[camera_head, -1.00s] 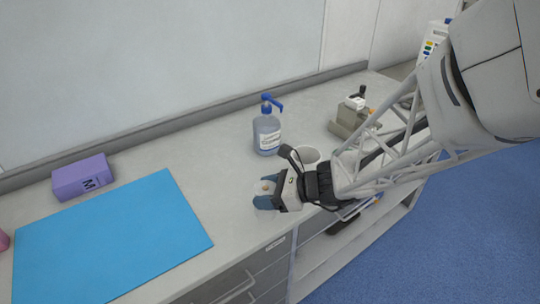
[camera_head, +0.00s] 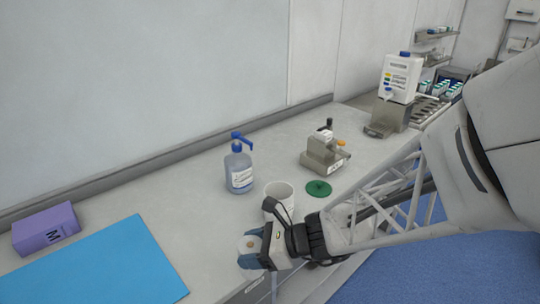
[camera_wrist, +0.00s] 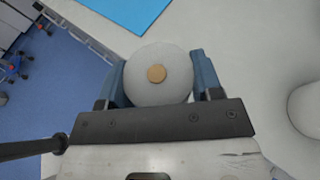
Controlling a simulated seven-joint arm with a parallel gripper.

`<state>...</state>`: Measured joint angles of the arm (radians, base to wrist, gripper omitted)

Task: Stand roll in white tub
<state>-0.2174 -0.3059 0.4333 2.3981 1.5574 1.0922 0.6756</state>
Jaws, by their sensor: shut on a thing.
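My gripper (camera_head: 250,252) is shut on a white roll (camera_head: 248,241), with its blue fingers on either side of it. In the wrist view the roll (camera_wrist: 146,91) shows its round end and tan core between my fingers (camera_wrist: 160,77). The white tub (camera_head: 279,191) stands upright on the counter, just behind and to the right of my gripper in the head view; my wrist hides part of its lower side. Part of the tub (camera_wrist: 304,108) shows at the right edge of the wrist view. The roll is outside the tub, near the counter's front edge.
A pump bottle (camera_head: 239,172) stands behind the tub. A green disc (camera_head: 318,188) lies to its right, with a beige device (camera_head: 322,155) behind. A blue mat (camera_head: 105,270) and purple box (camera_head: 45,229) are at left. Bare counter lies between mat and bottle.

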